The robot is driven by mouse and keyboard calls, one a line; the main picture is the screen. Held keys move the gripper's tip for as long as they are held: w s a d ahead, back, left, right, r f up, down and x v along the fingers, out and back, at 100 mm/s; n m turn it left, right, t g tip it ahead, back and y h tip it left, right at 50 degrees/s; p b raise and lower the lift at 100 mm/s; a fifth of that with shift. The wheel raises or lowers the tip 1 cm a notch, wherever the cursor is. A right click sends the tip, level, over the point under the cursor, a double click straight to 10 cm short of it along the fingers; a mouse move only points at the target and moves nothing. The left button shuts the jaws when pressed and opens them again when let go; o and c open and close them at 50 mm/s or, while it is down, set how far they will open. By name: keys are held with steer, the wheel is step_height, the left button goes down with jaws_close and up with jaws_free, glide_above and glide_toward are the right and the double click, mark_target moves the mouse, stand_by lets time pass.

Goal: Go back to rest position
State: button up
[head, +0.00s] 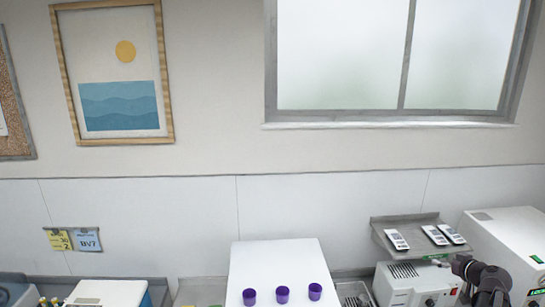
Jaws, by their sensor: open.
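My gripper is not clearly in view. A dark jointed shape stands at the bottom right of the head view, in front of the white devices. I cannot tell whether it is part of my arm, and no fingertips show on it. The task names no other object.
A grey shelf (409,249) with several white labelled items juts from the wall. White devices (505,240) fill the right. A cooler-like box (105,293) is at lower left.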

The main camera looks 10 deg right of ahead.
steer(key=w+a+f+n+g+y, duration=0.1)
steer(key=w+a+f+g+y, duration=0.15)
steer(key=a, duration=1.05)
steer(key=w+a+f+n+g+y, duration=0.1)
steer(key=w+a+f+g+y, duration=0.2)
steer(key=a, duration=1.1)
steer(key=s+a+f+g+h, duration=0.2)
steer(key=s+a, duration=0.1)
steer(key=a, duration=0.5)
steer(key=s+a+f+m+g+h, duration=0.1)
steer(key=s+a+g, duration=0.2)
steer(key=a, duration=0.4)
steer(key=s+a+f+g+h, duration=0.2)
steer(key=s+a, duration=0.1)
steer(key=a, duration=0.5)
step_height(320, 180, down, 25)
steer(key=b, duration=2.5)
steer(key=shift+a, duration=0.3)
steer(key=shift+s+g, duration=0.1)
steer(key=shift+g, duration=0.15)
steer(key=c, duration=0.6)
